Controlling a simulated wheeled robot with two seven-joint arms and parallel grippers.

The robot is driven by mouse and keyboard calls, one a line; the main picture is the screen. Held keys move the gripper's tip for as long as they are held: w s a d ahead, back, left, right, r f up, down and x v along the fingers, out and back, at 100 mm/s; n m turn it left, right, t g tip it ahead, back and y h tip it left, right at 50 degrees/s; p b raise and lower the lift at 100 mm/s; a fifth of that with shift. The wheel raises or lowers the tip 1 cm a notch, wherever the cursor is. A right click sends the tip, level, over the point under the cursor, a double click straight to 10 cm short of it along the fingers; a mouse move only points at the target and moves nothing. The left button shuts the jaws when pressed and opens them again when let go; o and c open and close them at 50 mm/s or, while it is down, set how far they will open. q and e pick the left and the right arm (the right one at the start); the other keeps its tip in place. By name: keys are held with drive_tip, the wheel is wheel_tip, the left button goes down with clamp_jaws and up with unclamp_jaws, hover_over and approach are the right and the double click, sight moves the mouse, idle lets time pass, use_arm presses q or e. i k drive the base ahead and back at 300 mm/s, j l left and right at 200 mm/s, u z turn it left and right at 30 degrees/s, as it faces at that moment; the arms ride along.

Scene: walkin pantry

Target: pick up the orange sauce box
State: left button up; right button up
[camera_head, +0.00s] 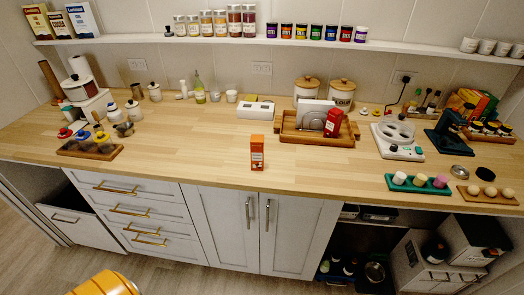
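The orange sauce box (257,152) stands upright on the wooden counter (200,145), near its front edge at the middle of the camera_head view. It has an orange top and a white label with red on its front. Nothing touches it. Neither of my grippers is in view.
Behind it to the right, a wooden tray (287,136) holds a red box (333,123) and pale upright items. A white box (255,110) stands behind. The counter around the sauce box is clear.

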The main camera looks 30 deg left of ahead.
sight(257, 141)
drive_tip(key=i+l+u, duration=0.15)
drive_tip(key=i+u, duration=0.15)
drive_tip(key=u, duration=0.15)
drive_tip(key=i+l+u, duration=0.25)
drive_tip(key=u, duration=0.15)
